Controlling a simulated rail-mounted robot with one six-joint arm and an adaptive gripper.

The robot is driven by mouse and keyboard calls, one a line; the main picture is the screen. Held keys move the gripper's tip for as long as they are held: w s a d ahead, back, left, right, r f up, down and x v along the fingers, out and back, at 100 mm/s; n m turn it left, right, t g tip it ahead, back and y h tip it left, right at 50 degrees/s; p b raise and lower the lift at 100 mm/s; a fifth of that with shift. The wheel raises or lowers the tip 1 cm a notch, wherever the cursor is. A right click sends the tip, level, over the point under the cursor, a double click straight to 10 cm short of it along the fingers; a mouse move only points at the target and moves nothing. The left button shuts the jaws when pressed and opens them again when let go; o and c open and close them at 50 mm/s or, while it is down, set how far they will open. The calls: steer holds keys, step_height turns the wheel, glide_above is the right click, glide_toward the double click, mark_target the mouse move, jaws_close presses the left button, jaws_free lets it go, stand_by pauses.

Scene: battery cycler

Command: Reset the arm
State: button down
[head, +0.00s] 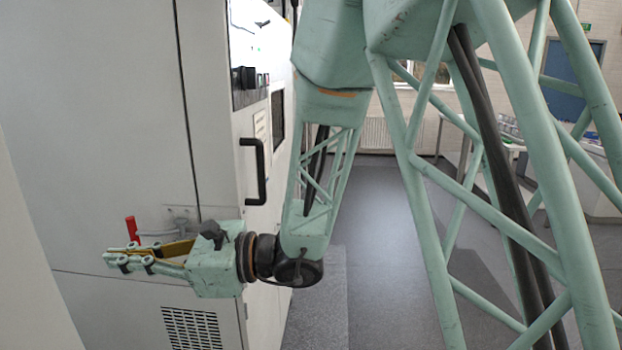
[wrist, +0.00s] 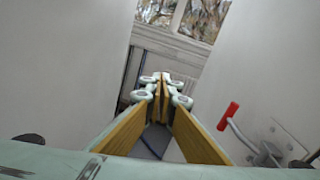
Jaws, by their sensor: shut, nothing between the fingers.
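My gripper (head: 112,260) is at the lower left of the head view, in front of the side of a white cabinet (head: 95,110). Its fingers point left and are shut with nothing between them. In the wrist view the wooden-faced fingers of my gripper (wrist: 164,82) meet at their tips. A lever with a red handle (head: 132,229) is mounted on the cabinet side, just behind the fingers in the head view. In the wrist view the red handle (wrist: 228,115) stands to the right of the fingers, apart from them.
The cabinet front has a black door handle (head: 253,171) and a black knob (head: 244,78). A vent (head: 194,328) is low on its side. Another pale wall (wrist: 60,70) rises on the left in the wrist view. Open grey floor (head: 385,230) lies right of the cabinet.

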steer(key=s+d+r+n+g+h, duration=0.3)
steer(key=s+d+n+h, duration=0.55)
steer(key=s+d, duration=1.05)
steer(key=s+d+n+t+h, duration=0.1)
steer(key=d+n+t+h, duration=0.1)
steer(key=d, duration=1)
steer(key=s+d+n+t+h, duration=0.2)
steer(key=d+n+h, duration=0.1)
steer(key=d, duration=1)
steer(key=s+d+f+n+t+h, duration=0.1)
steer(key=d+h, duration=0.3)
steer(key=d, duration=0.8)
steer(key=shift+s+d+n+t, duration=0.25)
steer(key=shift+d+n+t, duration=0.05)
steer(key=shift+n+t, duration=0.55)
steer(key=c, duration=3.4)
jaws_free()
